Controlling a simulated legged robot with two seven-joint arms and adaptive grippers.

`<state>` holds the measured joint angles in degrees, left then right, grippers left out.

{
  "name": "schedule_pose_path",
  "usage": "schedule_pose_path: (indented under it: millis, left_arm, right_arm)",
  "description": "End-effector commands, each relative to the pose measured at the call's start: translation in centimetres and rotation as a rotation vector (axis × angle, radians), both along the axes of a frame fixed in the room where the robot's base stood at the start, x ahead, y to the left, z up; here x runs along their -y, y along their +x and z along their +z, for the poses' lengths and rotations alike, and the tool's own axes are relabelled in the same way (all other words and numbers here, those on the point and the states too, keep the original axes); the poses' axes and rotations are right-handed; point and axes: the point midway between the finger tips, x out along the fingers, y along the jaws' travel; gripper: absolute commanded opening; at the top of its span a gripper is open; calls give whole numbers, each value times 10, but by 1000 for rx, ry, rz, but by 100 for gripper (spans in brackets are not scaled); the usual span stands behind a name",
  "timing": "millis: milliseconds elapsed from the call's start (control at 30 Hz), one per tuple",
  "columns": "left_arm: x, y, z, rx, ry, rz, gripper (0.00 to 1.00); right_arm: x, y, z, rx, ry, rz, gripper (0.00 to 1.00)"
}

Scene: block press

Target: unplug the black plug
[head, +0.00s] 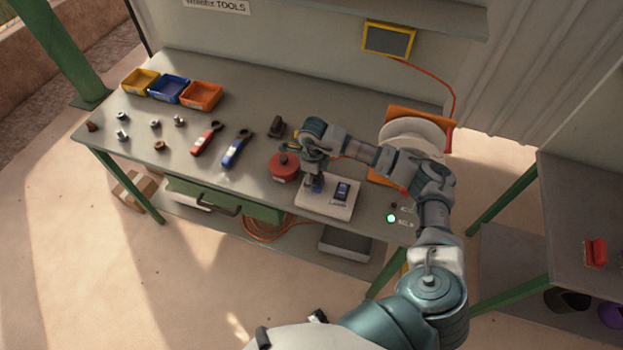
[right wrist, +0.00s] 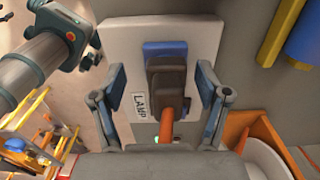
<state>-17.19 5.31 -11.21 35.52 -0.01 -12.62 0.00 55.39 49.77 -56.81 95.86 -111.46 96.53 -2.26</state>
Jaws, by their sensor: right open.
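The black plug (right wrist: 167,82) sits in a blue socket (right wrist: 165,48) on a white board (right wrist: 123,40), with an orange cord (right wrist: 167,122) running from it. A label reading LAMP is beside the plug. My right gripper (right wrist: 161,82) is open, with one finger on each side of the plug and a visible gap to each. In the head view, my right gripper (head: 315,184) is low over the left part of the white board (head: 330,209) and hides what is beneath it. A dark and blue fitting (head: 342,192) shows on the board's right part.
A red round object (head: 284,167) stands close left of the board. Blue (head: 237,148) and red (head: 206,138) tools lie farther left, before several bins (head: 170,89). An orange holder (head: 407,114) with a white roll stands behind my right arm. A green light (head: 391,218) glows at the right edge.

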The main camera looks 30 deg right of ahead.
Motion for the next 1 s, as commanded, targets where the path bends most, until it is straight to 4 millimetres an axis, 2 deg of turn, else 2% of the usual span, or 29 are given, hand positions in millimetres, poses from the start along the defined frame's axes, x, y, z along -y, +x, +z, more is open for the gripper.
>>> schedule_pose_path:
  millis: [167,467,1000]
  left_arm:
    - [1,0,1,0,-2,1,40]
    - [23,-1,1,-1,-28,0,40]
    - [4,0,3,0,-4,0,40]
  right_arm:
    - [3,0,0,0,1,-2,75]
    - [-4,0,2,0,-4,-1,75]
    - [-6,-5,1,-1,-1,-2,75]
